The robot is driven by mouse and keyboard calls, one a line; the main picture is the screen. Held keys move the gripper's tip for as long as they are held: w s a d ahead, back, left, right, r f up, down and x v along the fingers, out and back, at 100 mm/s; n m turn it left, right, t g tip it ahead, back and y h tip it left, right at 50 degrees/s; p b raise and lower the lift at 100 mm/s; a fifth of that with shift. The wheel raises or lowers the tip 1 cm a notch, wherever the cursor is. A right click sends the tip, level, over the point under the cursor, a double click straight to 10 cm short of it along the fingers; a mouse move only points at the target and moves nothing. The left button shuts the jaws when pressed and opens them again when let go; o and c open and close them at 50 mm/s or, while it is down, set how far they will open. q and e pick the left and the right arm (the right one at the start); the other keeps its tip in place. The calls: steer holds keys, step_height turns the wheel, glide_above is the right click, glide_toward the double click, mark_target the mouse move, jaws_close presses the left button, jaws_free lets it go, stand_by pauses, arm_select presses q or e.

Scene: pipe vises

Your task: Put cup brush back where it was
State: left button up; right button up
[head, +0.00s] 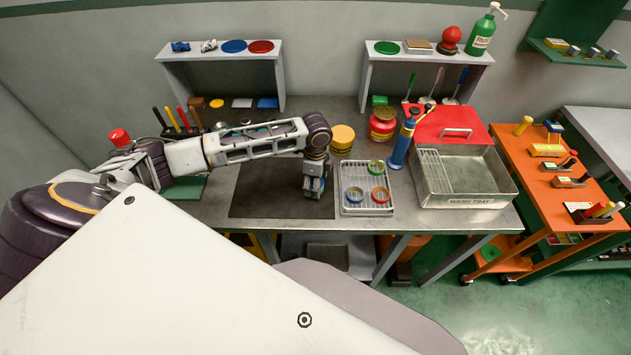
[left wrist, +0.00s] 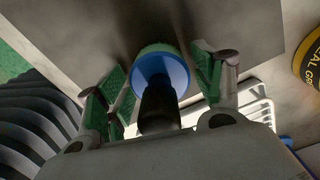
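My left gripper (head: 315,190) points down over the dark mat (head: 262,190) on the metal bench, left of the wire rack. In the left wrist view its two green-padded fingers (left wrist: 163,78) stand on either side of a tool with a black handle and a round blue-rimmed head (left wrist: 160,68), which I take to be the cup brush. The pads appear to close on its sides. The handle points up toward my palm and the blue head is at the far end. My right gripper is out of view.
A wire rack (head: 351,207) with coloured rings is just right of the gripper. Brushes (head: 437,82) stand under the right shelf (head: 475,58). Much of the mat is clear.

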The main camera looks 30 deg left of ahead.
arm_select(q)
steer(key=shift+r, duration=0.1)
stand_by(0.3)
step_height(320, 180, up, 12)
steer(key=shift+r+b, duration=0.1)
steer(key=shift+b, duration=0.45)
stand_by(1.7)
